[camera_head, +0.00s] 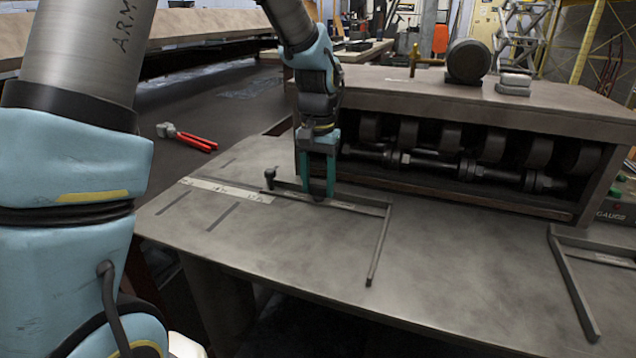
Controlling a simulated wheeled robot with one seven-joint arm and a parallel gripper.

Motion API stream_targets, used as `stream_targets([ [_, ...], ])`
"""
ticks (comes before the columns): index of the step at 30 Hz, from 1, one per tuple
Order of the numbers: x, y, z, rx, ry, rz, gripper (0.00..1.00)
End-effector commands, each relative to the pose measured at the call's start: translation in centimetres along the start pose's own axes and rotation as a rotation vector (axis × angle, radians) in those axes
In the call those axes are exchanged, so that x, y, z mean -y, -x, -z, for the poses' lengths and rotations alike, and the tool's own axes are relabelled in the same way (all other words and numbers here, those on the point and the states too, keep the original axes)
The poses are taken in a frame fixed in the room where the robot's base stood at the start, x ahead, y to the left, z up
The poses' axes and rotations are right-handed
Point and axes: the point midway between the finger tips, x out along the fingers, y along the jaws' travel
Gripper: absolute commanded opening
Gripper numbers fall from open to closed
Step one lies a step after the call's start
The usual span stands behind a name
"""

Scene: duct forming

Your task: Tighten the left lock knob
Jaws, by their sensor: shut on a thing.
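The left gauge (380,245) is a dark, L-shaped metal bar frame lying on the bench top. A small black knob on a short post (270,174), which looks like the left lock knob, stands at the left end of its rear bar. My gripper (319,194) points down at the middle of that rear bar, to the right of the knob and apart from it. Its green fingers are shut on the bar or a small part on it; the fingers hide the exact contact.
A pale scale strip (228,190) lies left of the gauge. A roller housing (460,110) stands behind, close to my gripper. Red-handled pliers (190,137) lie at the far left. A second gauge frame (572,285) is at right. The bench top between the frames is clear.

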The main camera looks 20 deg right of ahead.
Motion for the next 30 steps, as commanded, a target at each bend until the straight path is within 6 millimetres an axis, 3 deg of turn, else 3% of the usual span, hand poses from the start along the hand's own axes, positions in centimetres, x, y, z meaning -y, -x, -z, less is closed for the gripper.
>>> stream_targets([
  [5,-0.01,0.03,0.02,0.0,0.0,0.0,0.01],
  [15,0.02,0.11,0.09,-0.002,-0.131,0.0,0.0],
  [22,0.02,0.07,0.12,-0.003,-0.133,0.0,0.0],
  [23,0.02,0.07,0.12,-0.003,-0.133,0.0,0.57],
  [30,0.04,0.04,0.08,-0.001,-0.132,0.0,0.84],
])
